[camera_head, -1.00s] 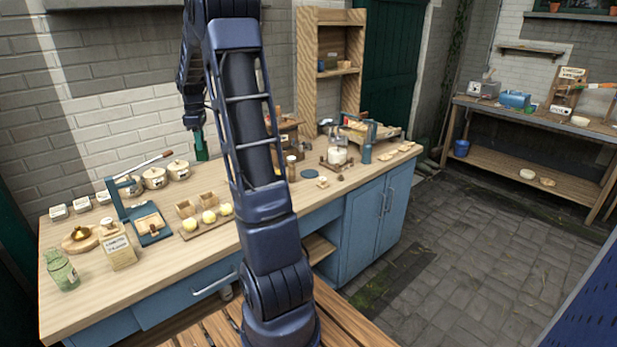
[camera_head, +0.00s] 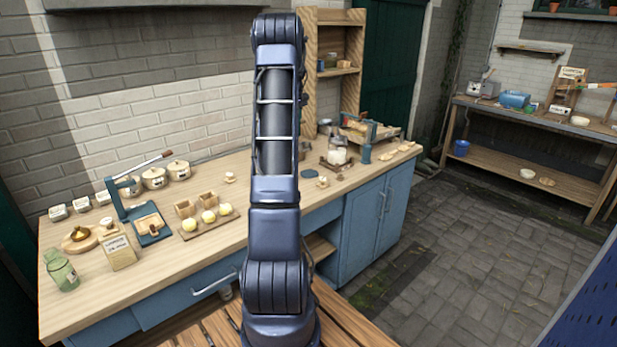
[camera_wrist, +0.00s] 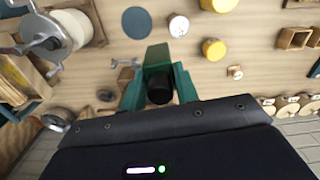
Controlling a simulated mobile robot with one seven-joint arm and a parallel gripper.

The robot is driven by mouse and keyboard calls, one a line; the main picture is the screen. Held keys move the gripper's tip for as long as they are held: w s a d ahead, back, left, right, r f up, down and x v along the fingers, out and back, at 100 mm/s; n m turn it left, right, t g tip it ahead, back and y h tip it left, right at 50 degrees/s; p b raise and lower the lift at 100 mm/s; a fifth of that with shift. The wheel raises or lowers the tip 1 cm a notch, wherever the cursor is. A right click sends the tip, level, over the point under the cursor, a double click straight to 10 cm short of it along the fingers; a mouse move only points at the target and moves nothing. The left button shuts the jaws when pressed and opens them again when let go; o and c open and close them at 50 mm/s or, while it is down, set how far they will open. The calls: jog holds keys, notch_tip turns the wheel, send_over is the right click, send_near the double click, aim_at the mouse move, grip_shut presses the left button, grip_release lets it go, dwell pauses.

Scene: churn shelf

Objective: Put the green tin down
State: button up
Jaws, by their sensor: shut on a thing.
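My gripper (camera_wrist: 158,72) shows in the wrist view as two green-coloured sides reaching out over the counter. It is shut on the green tin (camera_wrist: 157,55), whose outline is hard to tell from the fingers. A dark round part sits between the sides. The tin is held above the wooden counter (camera_head: 150,278), apart from it as far as I can tell. In the head view my arm hides both gripper and tin.
The wrist view shows a dark disc (camera_wrist: 137,22), a white disc (camera_wrist: 178,26), yellow round things (camera_wrist: 214,50) and a metal device (camera_wrist: 47,32) nearby. Lidded crocks (camera_head: 178,170) stand by the wall. A green jar (camera_head: 61,270) stands at the left.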

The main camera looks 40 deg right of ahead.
jog(key=s+d+m, duration=0.1)
jog(key=s+d, duration=0.2)
jog(key=d, duration=0.3)
jog(key=f, duration=2)
jog(key=shift+w+a+f, duration=0.2)
jog(key=shift+f, duration=0.1)
jog(key=o, duration=1)
